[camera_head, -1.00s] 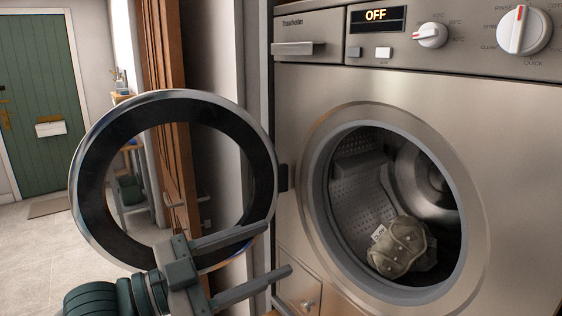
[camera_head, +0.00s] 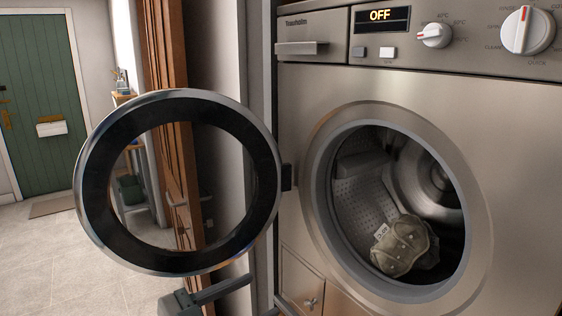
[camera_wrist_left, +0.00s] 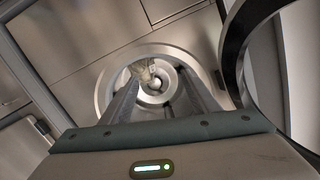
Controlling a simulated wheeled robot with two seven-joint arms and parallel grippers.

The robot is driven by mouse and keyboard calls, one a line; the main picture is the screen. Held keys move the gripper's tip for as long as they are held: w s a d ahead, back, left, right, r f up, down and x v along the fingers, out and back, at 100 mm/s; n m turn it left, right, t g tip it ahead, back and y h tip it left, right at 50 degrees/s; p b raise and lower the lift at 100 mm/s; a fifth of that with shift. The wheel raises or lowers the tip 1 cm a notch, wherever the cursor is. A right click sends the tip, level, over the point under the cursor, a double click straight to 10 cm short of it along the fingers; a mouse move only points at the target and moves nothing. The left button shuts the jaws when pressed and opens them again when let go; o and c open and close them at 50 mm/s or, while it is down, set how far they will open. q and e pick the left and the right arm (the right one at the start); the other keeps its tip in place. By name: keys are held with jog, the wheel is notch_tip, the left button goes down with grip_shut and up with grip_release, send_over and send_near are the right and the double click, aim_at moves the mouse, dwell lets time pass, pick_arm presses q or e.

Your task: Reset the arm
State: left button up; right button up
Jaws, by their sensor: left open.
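My left gripper (camera_head: 225,290) is at the bottom edge of the head view, mostly cut off, with one grey finger showing below the open round door. In the left wrist view its two fingers (camera_wrist_left: 158,85) are spread with nothing held between them, and they point toward the washing machine's drum opening. The washing machine (camera_head: 490,130) stands at the right with its door (camera_head: 95,215) swung open to the left. A crumpled olive-beige cloth item with a white tag (camera_head: 404,248) lies in the drum and is small in the left wrist view (camera_wrist_left: 145,70). My right gripper is out of view.
The open door ring hangs just above my left gripper. The machine's display (camera_head: 380,17) reads OFF, with two white dials (camera_head: 527,30) beside it. A wooden post (camera_head: 170,110) stands behind the door. The tiled floor (camera_head: 50,255) at the left is clear.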

pick_arm(q)
jog(key=s+a+f+n+g+y, duration=0.1)
jog(key=s+a+f+n+y, duration=0.15)
jog(key=f, duration=0.55)
jog(key=s+a+f+n+y, duration=0.2)
jog(key=s+a+f+y, duration=0.1)
jog(key=f, duration=0.5)
jog(key=s+a+f+n+g+y, duration=0.1)
jog(key=s+a+f+n+y, duration=0.15)
jog(key=f, duration=0.55)
jog(key=s+a+f+n+g+y, duration=0.25)
jog(key=s+a+f, duration=0.3)
jog(key=s, duration=0.35)
jog(key=s+a+f+n+g+y, duration=0.2)
jog(key=s+a+f+g, duration=0.15)
jog(key=s+f, duration=0.5)
notch_tip(320, 180, down, 25)
jog(key=s+a+f+g, duration=0.1)
jog(key=s+a+f, duration=0.1)
jog(key=s+f, duration=1.7)
jog(key=shift+a+f+m+g, duration=0.15)
jog(key=shift+a+m+g, duration=0.15)
jog(key=shift+m+g, duration=0.15)
